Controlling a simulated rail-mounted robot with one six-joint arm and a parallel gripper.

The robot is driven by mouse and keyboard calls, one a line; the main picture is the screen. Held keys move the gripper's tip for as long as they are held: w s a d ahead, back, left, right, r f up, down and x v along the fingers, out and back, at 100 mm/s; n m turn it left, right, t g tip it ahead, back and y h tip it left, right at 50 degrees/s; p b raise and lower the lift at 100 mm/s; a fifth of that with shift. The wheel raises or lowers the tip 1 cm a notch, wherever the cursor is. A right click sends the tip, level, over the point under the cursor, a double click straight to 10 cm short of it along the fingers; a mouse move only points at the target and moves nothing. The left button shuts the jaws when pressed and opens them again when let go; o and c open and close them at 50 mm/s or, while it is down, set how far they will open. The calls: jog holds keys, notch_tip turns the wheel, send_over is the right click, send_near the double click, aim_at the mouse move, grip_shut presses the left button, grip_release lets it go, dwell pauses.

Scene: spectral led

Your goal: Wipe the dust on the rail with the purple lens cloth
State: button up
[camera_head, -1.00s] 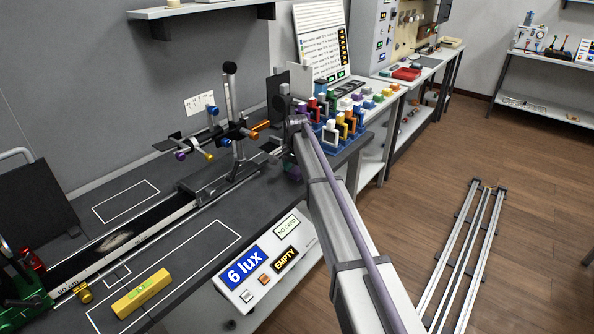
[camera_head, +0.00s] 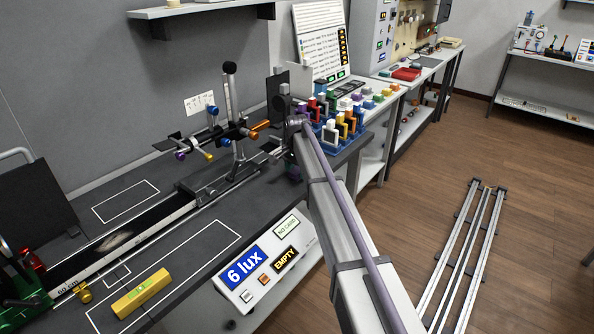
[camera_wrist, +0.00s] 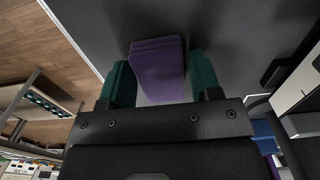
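The rail (camera_head: 165,212) runs along the dark bench from lower left to the back. A pale dust smear (camera_head: 118,240) lies on its dark top, left of the carriage. In the wrist view my gripper (camera_wrist: 163,75) has its two green fingers on either side of the purple lens cloth (camera_wrist: 157,70), which appears held between them above a dark surface. In the head view my arm covers most of the gripper; a small green and purple patch beside the arm at the bench's right end may be part of it.
A post with coloured knobs (camera_head: 230,110) stands on the rail. A yellow block (camera_head: 141,294) lies in front, beside a lux meter box (camera_head: 262,265). Coloured holders (camera_head: 340,125) crowd the back right. Bare bench (camera_head: 185,262) shows in front of the rail.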

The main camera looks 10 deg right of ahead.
aim_at(297, 170)
dwell(0.4)
jog(key=shift+r+p, duration=0.3)
jog(key=shift+r, duration=0.05)
jog(key=shift+c, duration=0.4)
jog(key=c, duration=0.6)
jog(key=shift+c, duration=0.2)
notch_tip(297, 170, up, 6)
jog(key=p, duration=0.6)
